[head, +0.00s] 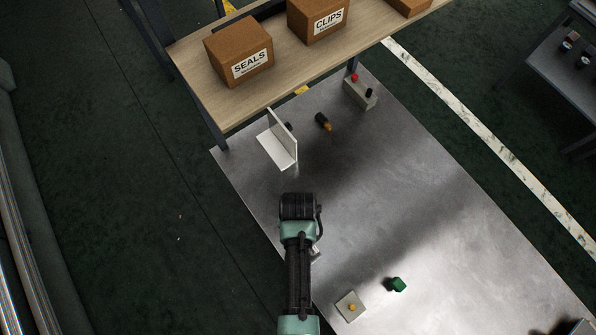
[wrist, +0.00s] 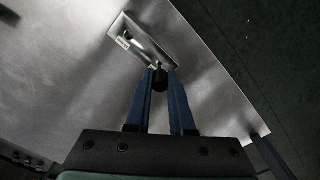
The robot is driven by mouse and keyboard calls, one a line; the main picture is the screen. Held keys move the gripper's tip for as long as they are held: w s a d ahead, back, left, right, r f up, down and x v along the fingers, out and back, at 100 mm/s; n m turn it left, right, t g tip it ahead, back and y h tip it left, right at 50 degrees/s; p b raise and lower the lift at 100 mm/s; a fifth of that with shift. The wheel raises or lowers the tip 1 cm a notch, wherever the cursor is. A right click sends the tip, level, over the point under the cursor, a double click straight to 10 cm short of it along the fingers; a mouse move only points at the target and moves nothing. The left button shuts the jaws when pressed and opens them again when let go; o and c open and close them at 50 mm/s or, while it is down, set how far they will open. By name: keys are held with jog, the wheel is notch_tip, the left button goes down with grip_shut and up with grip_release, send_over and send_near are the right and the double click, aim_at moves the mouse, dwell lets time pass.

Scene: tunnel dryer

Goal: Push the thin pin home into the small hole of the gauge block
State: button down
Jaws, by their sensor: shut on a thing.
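My gripper (wrist: 160,75) is shut on the dark, knob-like head of the thin pin (wrist: 160,80), between two blue fingers. A shiny metal block (wrist: 148,38) with a small white label lies just beyond the fingertips in the wrist view; it looks like the gauge block. The pin's lower end overlaps the block's near part. I cannot tell whether its tip is in the small hole or only above it. In the head view my gripper (head: 299,200) hangs over the middle of the metal table, and my arm hides most of what is under it.
On the metal table (head: 390,190) are a white angled bracket (head: 281,145), a black-and-orange piece (head: 323,121), a grey block with red and black knobs (head: 359,94), a green piece (head: 397,284) and a pale block with a yellow knob (head: 350,307). Cartons stand on the wooden bench (head: 210,88).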

jog(key=shift+f+b, duration=0.95)
jog(key=shift+f, duration=0.45)
jog(key=c, duration=0.7)
grip_release()
jog(key=shift+r, duration=0.1)
notch_tip(320, 180, up, 13)
jog(key=shift+f+b, duration=0.1)
jog(key=shift+b, duration=0.5)
